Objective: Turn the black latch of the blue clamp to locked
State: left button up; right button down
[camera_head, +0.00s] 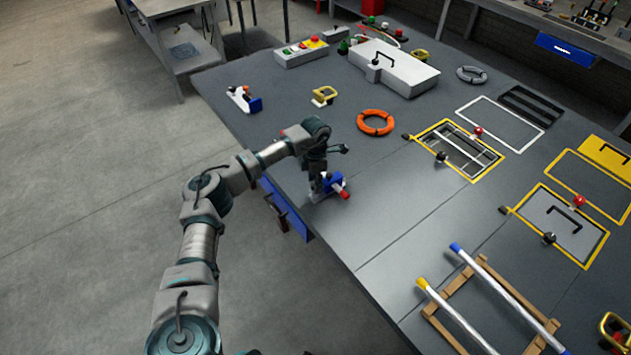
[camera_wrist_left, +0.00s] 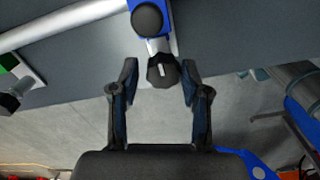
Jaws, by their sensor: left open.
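The blue clamp (camera_head: 332,180) with a red tip sits near the left front edge of the grey table. In the left wrist view the blue clamp (camera_wrist_left: 151,5) is at the top, with a round black knob on it. The black latch (camera_wrist_left: 161,71) with a white mark points down from it. My left gripper (camera_wrist_left: 159,72) is open, one finger on each side of the latch, with visible gaps. In the head view my left gripper (camera_head: 318,188) reaches down at the clamp and partly hides it. My right gripper is not in view.
A second blue and white clamp (camera_head: 246,99) stands on the table to the left. An orange ring (camera_head: 375,122) and a yellow part (camera_head: 324,96) lie behind. A wooden frame with silver bars (camera_head: 490,295) lies at the lower right. Bare tabletop separates them.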

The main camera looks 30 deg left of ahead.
pick_arm(q)
notch_tip(320, 180, up, 12)
dwell(0.4)
jog(key=shift+f, duration=0.15)
